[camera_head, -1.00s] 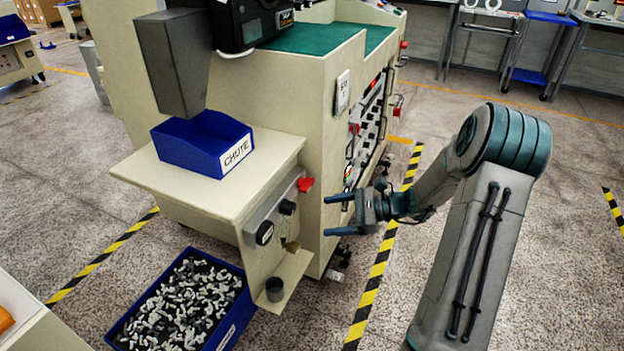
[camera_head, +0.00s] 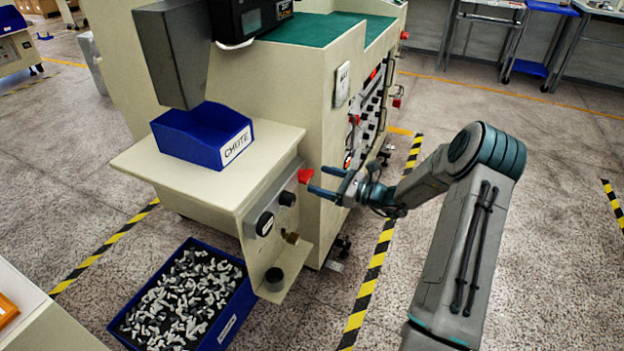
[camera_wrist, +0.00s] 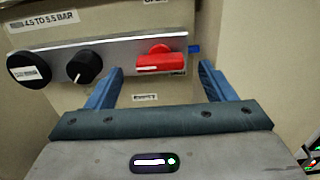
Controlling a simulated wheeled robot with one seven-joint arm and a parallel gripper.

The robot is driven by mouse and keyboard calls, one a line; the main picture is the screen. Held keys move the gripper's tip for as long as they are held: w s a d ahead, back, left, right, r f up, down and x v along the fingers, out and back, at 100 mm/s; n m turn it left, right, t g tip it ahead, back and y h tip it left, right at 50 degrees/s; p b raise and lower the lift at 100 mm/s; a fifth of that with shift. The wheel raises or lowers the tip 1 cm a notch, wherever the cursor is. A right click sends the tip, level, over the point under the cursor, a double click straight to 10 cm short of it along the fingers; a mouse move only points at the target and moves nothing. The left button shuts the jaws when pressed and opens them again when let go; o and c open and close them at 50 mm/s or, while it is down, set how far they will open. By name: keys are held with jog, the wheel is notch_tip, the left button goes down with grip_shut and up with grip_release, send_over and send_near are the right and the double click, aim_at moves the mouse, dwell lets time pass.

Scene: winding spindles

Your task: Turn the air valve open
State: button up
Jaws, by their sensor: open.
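The air valve's red handle (camera_wrist: 162,61) is on a grey metal panel (camera_wrist: 105,62) in the wrist view, lying about level across the panel. In the head view the red handle (camera_head: 305,175) shows at the right end of the panel on the machine's side. My gripper (camera_head: 317,182) is open, its two blue fingers pointing at the handle. In the wrist view my gripper (camera_wrist: 160,82) has one finger at the handle's lower left and the other to its right. The handle is in front of the gap, and I cannot tell whether a finger touches it.
A black knob (camera_wrist: 84,66) and a round gauge (camera_wrist: 29,69) marked 4.5 to 5.5 bar sit left of the handle. A blue chute bin (camera_head: 203,135) stands on the ledge above. A blue crate of small parts (camera_head: 233,318) is on the floor.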

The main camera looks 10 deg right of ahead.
aim_at(311, 177)
jog(key=shift+x, duration=1.85)
jog(key=c, duration=1)
